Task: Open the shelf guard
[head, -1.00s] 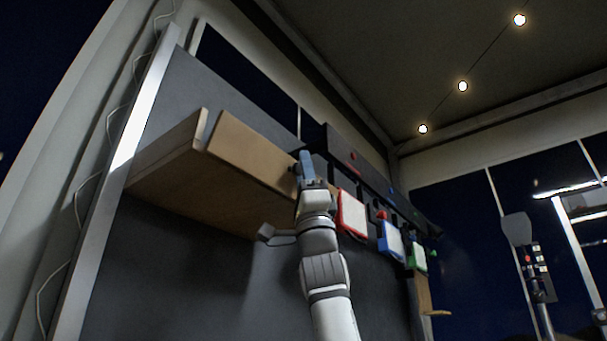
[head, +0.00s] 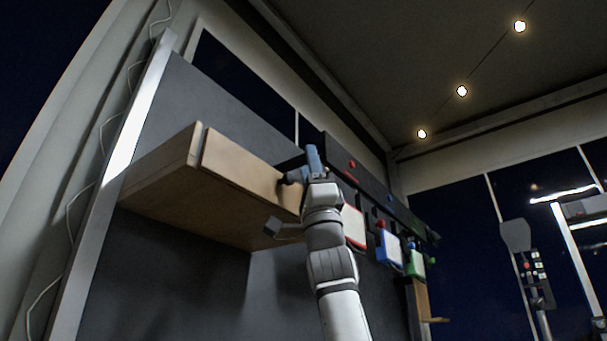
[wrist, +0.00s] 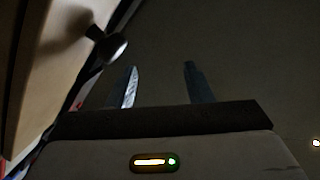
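The shelf guard (head: 250,170) is a pale wooden panel along the front of the wooden shelf (head: 175,185) on the grey wall. In the wrist view the guard (wrist: 45,75) fills the left side, with a dark round knob (wrist: 113,48) standing out from it. My gripper (head: 313,158) is at the guard's right end, in front of it. In the wrist view my gripper (wrist: 162,86) has its two blue-grey fingers apart with nothing between them. The knob lies just left of and beyond the left fingertip; whether they touch I cannot tell.
Right of the gripper, a dark rail (head: 375,185) carries red, blue and green clips with white cards, close to my arm. A cable hangs down the left wall. A grey pole with a button panel (head: 536,275) stands at right.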

